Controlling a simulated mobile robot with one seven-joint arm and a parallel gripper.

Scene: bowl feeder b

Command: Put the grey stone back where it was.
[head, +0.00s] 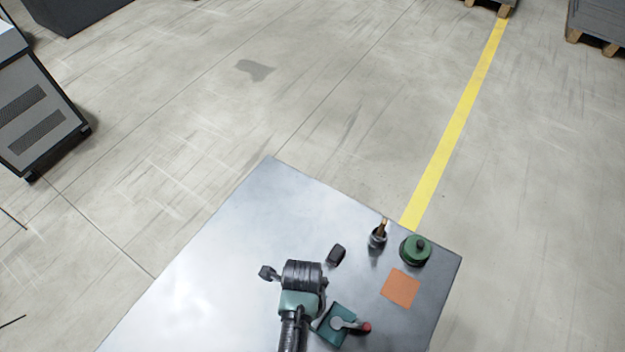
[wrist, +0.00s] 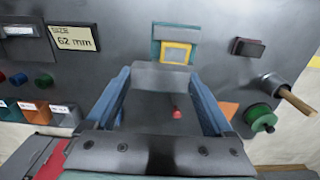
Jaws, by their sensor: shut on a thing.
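My gripper (wrist: 162,84) shows in the wrist view with its two blue fingers on either side of a grey block, which looks like the grey stone (wrist: 162,74). The stone sits across the fingertips, and its lower side is hard to make out. In the head view my gripper (head: 302,275) is over the metal table, left of a dark block, and the stone cannot be made out there. Beyond the stone in the wrist view is a teal piece with a yellow-framed square (wrist: 175,53). I cannot tell whether the stone touches anything below.
The metal table (head: 215,260) holds a dark block (head: 336,254), a cup with a stick (head: 378,238), a green round pot (head: 415,251), an orange square (head: 400,288) and a green box (head: 336,328) with a red-knobbed lever. A "SIZE 62 mm" sign (wrist: 75,38) stands at the wrist view's left.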

